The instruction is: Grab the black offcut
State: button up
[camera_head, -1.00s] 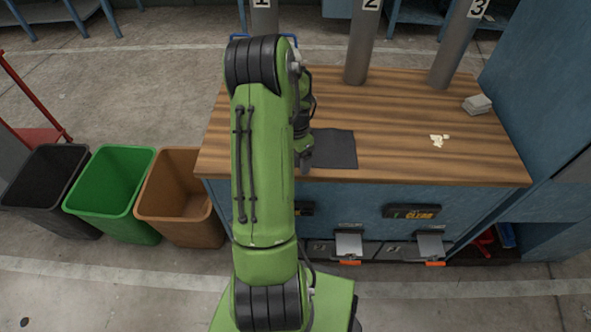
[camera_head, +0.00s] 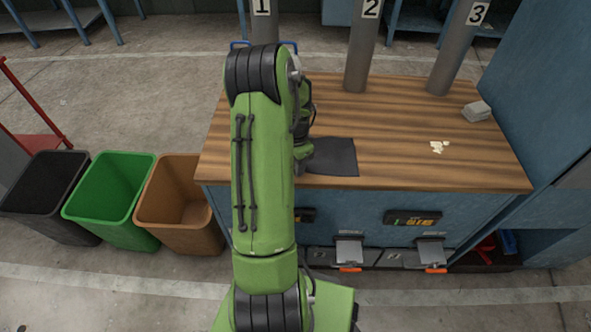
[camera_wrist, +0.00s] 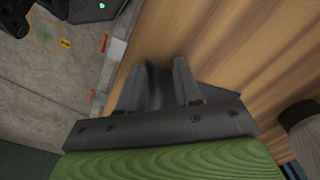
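The black offcut (camera_head: 335,157) is a dark, flat, roughly square sheet on the wooden worktop, near its front edge. My arm covers its left side in the head view. In the wrist view the offcut (camera_wrist: 155,88) shows between and beside the fingers of my gripper (camera_wrist: 164,78). The fingers stand apart over the sheet. I cannot tell whether they touch it. In the head view my gripper is mostly hidden behind my arm.
The wooden worktop (camera_head: 400,130) also holds pale scraps (camera_head: 438,147) and a grey block (camera_head: 477,111). Posts numbered 2 (camera_head: 361,55) and 3 (camera_head: 456,55) rise at the back. Black (camera_head: 40,215), green (camera_head: 105,215) and brown (camera_head: 180,230) bins stand left.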

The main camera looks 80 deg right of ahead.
grip_shut()
notch_tip(320, 180, up, 21)
jog(key=p, duration=1.5)
jog(key=shift+p, duration=0.35)
